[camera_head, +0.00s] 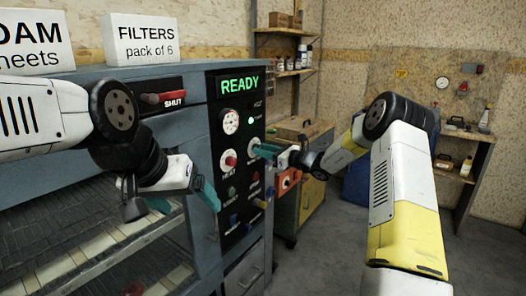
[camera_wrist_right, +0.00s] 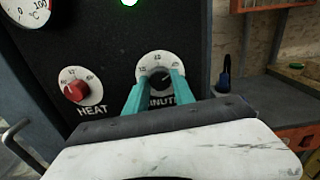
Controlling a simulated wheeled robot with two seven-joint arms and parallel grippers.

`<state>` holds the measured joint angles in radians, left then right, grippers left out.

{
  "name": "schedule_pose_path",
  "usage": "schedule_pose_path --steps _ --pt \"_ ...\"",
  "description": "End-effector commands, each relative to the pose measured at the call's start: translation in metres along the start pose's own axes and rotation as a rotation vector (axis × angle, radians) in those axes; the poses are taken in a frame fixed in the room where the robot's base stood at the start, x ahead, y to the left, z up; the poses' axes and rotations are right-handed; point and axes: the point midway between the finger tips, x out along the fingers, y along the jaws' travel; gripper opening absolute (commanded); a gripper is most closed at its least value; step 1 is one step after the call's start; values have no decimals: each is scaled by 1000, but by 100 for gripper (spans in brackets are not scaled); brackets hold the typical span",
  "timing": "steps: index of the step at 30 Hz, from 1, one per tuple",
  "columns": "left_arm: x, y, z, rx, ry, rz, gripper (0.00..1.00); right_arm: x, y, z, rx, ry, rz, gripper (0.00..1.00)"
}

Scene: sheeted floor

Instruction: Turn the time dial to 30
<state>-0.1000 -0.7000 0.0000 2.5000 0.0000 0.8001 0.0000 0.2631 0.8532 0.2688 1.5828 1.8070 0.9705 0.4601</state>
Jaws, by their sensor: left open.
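The time dial (camera_wrist_right: 157,61) has a white face, a dark knob and lettering ending in "MINUT" below it. It is on the black control panel (camera_head: 240,103). My right gripper (camera_wrist_right: 161,78) has its teal fingers on both sides of the knob, close against it, and appears shut on it. The number at the dial's pointer cannot be read. My left gripper (camera_head: 183,198) is open and empty, in front of the cabinet, left of the panel's lower part.
The HEAT dial (camera_wrist_right: 77,88) with a red knob is just left of the time dial. A temperature gauge (camera_wrist_right: 27,10) is above it. A red SHUT handle (camera_head: 163,98) is left of the panel. A wooden-topped cabinet (camera_head: 303,128) stands beyond the panel's right edge.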

Motion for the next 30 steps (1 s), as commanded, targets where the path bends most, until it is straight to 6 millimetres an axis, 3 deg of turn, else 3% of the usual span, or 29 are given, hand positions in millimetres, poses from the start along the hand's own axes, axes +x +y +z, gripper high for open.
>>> schedule_pose_path --steps 3,14,30 --pt "0 0 0 0 0 0 86 0 0 0 0 0 0 0" --pt "0 0 0 0 0 0 86 0 0 0 -54 0 0 0" --pt "0 0 0 0 0 0 86 0 1 0 -489 0 0 0"
